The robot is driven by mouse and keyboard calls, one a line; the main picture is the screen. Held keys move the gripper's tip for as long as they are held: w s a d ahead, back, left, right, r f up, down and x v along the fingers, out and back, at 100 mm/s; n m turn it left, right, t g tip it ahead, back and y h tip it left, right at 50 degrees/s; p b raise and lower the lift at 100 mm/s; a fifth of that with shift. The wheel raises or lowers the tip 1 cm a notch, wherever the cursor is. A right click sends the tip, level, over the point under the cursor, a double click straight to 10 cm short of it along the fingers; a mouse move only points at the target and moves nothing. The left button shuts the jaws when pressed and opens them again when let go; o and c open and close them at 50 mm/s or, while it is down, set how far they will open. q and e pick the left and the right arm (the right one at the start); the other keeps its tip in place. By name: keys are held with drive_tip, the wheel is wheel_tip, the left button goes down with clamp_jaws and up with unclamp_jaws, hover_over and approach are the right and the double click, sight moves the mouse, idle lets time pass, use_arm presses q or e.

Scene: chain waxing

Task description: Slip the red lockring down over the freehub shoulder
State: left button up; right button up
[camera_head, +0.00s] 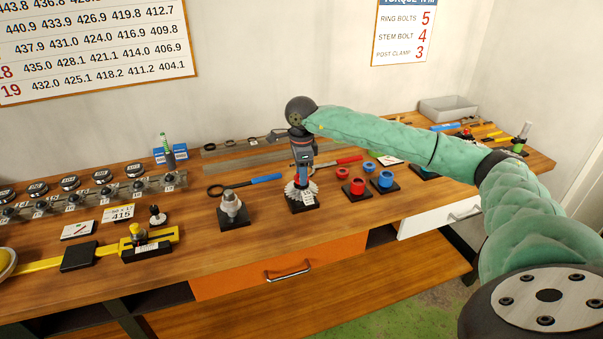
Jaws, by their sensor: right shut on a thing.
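My right gripper (302,178) points down and is shut just above a toothed silver cog stack (290,192) on a black block. A little red shows between its fingers. This looks like the red lockring, but the fingers hide most of it, and I cannot tell whether it touches the stack. The freehub shoulder is hidden under the gripper. A silver stepped hub part (232,208) stands on its own black block to the left. My left gripper is not in view.
Right of the gripper are a small red ring (342,172), a red part (357,186) on a black block and a blue part (385,179) on another. A blue-handled tool (250,182) lies left. The bench front (200,245) is clear above the orange drawer.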

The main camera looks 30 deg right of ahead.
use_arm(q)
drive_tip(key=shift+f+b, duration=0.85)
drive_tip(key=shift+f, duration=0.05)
use_arm(e)
drive_tip(key=shift+f, duration=0.35)
idle(1.1)
drive_tip(key=o, duration=1)
use_arm(q)
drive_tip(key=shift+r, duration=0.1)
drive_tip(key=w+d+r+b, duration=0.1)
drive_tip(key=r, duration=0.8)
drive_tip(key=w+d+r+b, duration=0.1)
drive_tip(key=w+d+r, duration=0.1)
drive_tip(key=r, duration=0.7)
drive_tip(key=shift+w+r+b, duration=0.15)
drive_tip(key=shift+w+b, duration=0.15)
drive_tip(key=shift+b, duration=0.1)
use_arm(e)
wheel_tip(320, 180, up, 8)
drive_tip(key=shift+f, duration=0.1)
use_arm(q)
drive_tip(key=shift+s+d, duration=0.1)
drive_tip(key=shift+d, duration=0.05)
